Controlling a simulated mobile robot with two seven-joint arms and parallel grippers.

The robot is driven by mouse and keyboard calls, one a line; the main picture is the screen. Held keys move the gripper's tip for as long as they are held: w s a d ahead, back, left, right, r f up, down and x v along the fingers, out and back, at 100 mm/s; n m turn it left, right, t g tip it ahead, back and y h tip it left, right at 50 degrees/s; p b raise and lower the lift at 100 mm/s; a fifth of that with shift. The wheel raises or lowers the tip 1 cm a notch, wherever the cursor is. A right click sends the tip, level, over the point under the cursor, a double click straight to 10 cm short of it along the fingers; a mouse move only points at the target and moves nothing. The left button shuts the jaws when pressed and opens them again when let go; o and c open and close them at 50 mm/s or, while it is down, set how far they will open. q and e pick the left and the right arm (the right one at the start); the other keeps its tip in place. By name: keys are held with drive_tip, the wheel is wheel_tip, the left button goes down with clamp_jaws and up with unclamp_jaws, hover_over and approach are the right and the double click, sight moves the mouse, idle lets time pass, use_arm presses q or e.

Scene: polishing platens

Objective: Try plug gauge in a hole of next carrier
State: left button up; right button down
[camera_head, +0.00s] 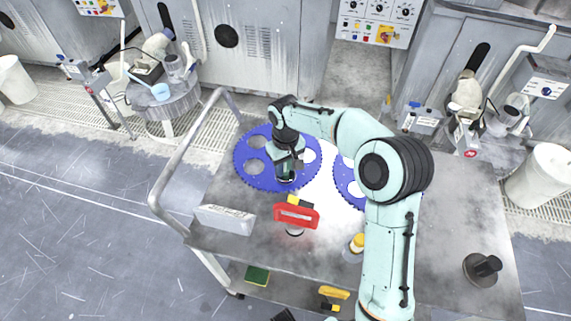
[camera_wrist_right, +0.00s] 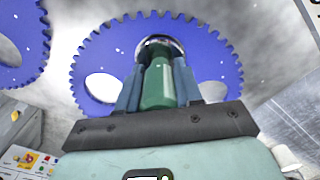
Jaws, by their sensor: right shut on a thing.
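Two blue toothed carriers with round holes lie on the grey table. The left carrier (camera_head: 243,158) is under my right gripper (camera_head: 286,166), and the other carrier (camera_head: 343,180) is partly hidden behind my right arm. In the wrist view, my right gripper (camera_wrist_right: 160,88) is shut on the plug gauge's green handle (camera_wrist_right: 158,84). The gauge's shiny metal end (camera_wrist_right: 160,42) shows beyond the fingertips, over the near carrier (camera_wrist_right: 122,52) between two open holes. I cannot tell whether it is inside a hole. My left gripper is not clearly in view.
A red-framed item (camera_head: 296,214) and a white block (camera_head: 225,219) stand on the table's near side. A yellow-capped bottle (camera_head: 355,246) is beside my right arm. A black knobbed piece (camera_head: 483,268) sits at the right. A rail (camera_head: 187,150) edges the left.

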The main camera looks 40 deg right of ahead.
drive_tip(key=shift+f, duration=0.3)
drive_tip(key=c, duration=0.7)
unclamp_jaws()
drive_tip(key=shift+o, duration=0.2)
wheel_tip(320, 180, up, 13)
drive_tip(key=shift+r+p, duration=0.2)
drive_tip(key=shift+p, duration=0.65)
